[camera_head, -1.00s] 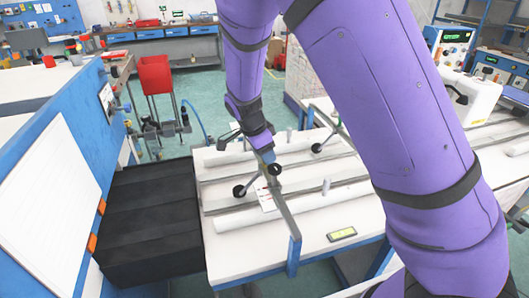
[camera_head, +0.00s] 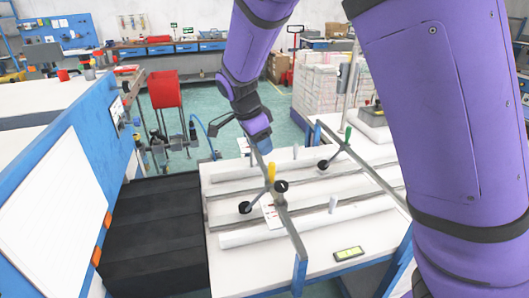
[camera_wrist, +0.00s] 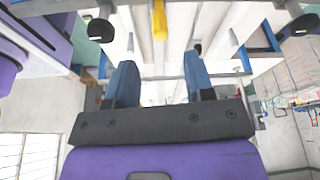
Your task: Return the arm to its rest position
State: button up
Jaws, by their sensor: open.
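My purple arm fills the upper and right part of the head view. My gripper (camera_head: 262,146) hangs over the far edge of the white work table (camera_head: 240,262). In the wrist view, its two blue fingers stand well apart with nothing between them, so my gripper (camera_wrist: 160,78) is open and empty. In the head view, a clamp with a yellow handle (camera_head: 271,171) and dark round pads stands on the table, just nearer the camera than the fingers. The yellow handle (camera_wrist: 159,20) shows beyond the fingertips in the wrist view, apart from them.
A metal bar (camera_head: 286,216) crosses the table, with a green-handled clamp (camera_head: 348,134) to its right. A small display (camera_head: 348,253) lies at the front. Black boxes (camera_head: 150,240) and a blue-framed panel (camera_head: 85,150) stand left. A red bin (camera_head: 165,89) stands behind.

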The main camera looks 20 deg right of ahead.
jog(key=shift+a+r, duration=0.1)
jog(key=shift+r, duration=0.15)
jog(key=s+d+r+n+t+y, duration=0.1)
jog(key=s+d+r+n+y, duration=0.3)
jog(key=s+d+r+n, duration=0.6)
jog(key=s+d+r+n+t, duration=0.1)
jog(key=s+d+r+n, duration=0.1)
jog(key=s, duration=0.7)
jog(key=s+d+r+n+t, duration=0.2)
jog(key=s+r+n, duration=0.2)
jog(key=s, duration=0.5)
jog(key=shift+s+d+t, duration=0.3)
jog(key=shift+s+d, duration=0.05)
jog(key=shift+s, duration=0.05)
